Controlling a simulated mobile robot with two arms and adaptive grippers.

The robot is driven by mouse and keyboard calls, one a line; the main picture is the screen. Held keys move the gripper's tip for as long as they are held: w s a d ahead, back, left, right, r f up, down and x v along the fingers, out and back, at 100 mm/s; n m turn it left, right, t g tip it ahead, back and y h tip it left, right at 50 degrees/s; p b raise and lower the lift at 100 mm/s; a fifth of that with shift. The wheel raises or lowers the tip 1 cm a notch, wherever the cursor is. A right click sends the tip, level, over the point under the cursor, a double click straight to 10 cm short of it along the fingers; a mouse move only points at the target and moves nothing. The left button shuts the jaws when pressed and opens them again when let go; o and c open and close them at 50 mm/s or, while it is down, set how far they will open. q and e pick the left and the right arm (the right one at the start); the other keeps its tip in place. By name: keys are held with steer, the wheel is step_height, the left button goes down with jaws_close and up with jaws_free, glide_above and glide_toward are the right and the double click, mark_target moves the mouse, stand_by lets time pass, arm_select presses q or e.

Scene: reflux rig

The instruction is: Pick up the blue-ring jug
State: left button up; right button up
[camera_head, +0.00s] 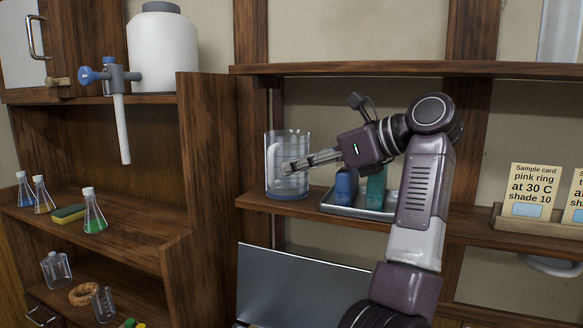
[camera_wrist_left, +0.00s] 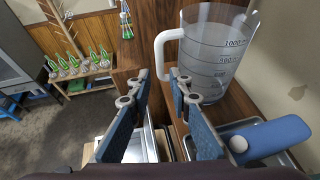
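The clear graduated jug (camera_head: 273,150) stands upright on the middle shelf, with a bluish band at its base. In the left wrist view the jug (camera_wrist_left: 218,50) shows its dark scale marks and a white handle (camera_wrist_left: 161,58) on its left side. My left gripper (camera_head: 290,167) is in front of the jug in the head view and hides part of it. In the wrist view my left gripper (camera_wrist_left: 158,74) has its fingers spread and nothing between them. The handle is just beyond the fingertips, nearer the right finger. I cannot tell whether they touch. My right gripper is not in view.
A metal tray (camera_head: 340,211) beside the jug holds a blue bottle (camera_head: 346,186) and a teal one (camera_head: 376,190). A shelf board (camera_head: 400,69) runs above. A wooden divider (camera_head: 208,150) stands to the left. A sample card (camera_head: 534,190) is on the right.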

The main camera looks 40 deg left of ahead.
mark_target(272, 169)
arm_select(q)
steer(key=p+x, duration=0.2)
steer(key=x, duration=0.1)
steer(key=shift+s+a+r, duration=0.2)
steer(key=shift+a+r, duration=0.05)
steer(key=shift+a, duration=0.15)
steer(key=shift+w+a+f, duration=0.1)
steer(key=shift+a+f, duration=0.45)
steer(key=shift+a, duration=0.3)
steer(key=shift+a+f, duration=0.15)
steer(key=shift+a, duration=0.05)
steer(key=shift+d, duration=0.1)
jaws_close()
steer(key=shift+r, duration=0.25)
